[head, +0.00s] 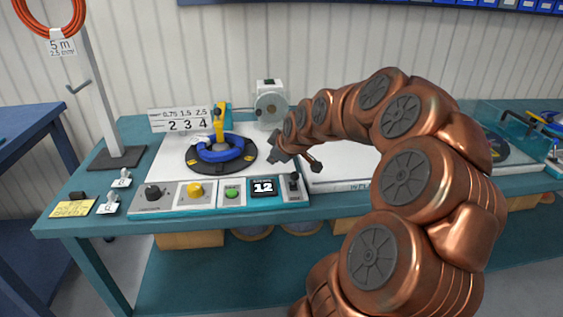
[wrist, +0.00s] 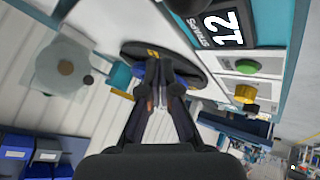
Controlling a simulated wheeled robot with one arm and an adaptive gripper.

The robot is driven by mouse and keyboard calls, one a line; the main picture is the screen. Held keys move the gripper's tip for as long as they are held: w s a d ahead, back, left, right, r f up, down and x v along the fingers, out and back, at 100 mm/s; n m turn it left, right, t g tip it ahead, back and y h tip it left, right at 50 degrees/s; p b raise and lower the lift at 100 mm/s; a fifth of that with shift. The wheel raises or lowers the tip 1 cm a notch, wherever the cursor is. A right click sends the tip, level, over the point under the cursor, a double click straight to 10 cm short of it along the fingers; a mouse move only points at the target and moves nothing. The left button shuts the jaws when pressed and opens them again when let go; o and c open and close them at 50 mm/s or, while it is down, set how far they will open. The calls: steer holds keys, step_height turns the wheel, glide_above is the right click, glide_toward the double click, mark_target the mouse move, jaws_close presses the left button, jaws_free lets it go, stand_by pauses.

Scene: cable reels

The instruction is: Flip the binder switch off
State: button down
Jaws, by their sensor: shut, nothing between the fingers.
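A control panel (head: 215,196) runs along the front of the white machine. At its right end stands a small dark toggle switch (head: 294,184), which I take for the binder switch. It looks roughly upright; its on or off position is too small to tell. My gripper (head: 273,158) is behind and a little left of the switch, above the machine's white top, apart from the switch. In the wrist view, my gripper (wrist: 163,80) has its fingers together and empty, over the dark turntable. A dark part at that view's top edge may be the switch; I cannot tell.
The panel also has a "12" display (head: 263,187), a green button (head: 231,194), a yellow knob (head: 195,191) and a black knob (head: 153,193). A blue cable coil (head: 219,149) lies on the turntable (head: 195,160). A grey motor unit (head: 270,105) stands behind.

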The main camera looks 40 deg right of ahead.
steer(key=s+a+r+b, duration=0.1)
steer(key=s+a+r, duration=0.1)
steer(key=s+r, duration=0.3)
steer(key=s, duration=0.3)
steer(key=shift+a+r, duration=0.2)
steer(key=shift+a, duration=0.05)
stand_by(0.6)
steer(key=s+a+f+g+y, duration=0.1)
steer(key=s+a+f+g, duration=0.25)
steer(key=a, duration=0.65)
steer(key=s+a+f+g+y, duration=0.2)
steer(key=a+f, duration=0.2)
steer(key=a, duration=0.6)
steer(key=s+a+f+m+g+h, duration=0.1)
steer(key=s+a+f+m+g, duration=0.15)
steer(key=s+a, duration=0.45)
steer(key=s+a+f+m+g, duration=0.2)
steer(key=s+a+f+g, duration=0.1)
steer(key=s, duration=0.8)
steer(key=s+p+v, duration=0.2)
steer(key=p+v, duration=1.1)
steer(key=v, duration=0.2)
steer(key=shift+r+t+p, duration=0.25)
steer(key=shift+t+p, duration=0.05)
steer(key=shift+t, duration=0.1)
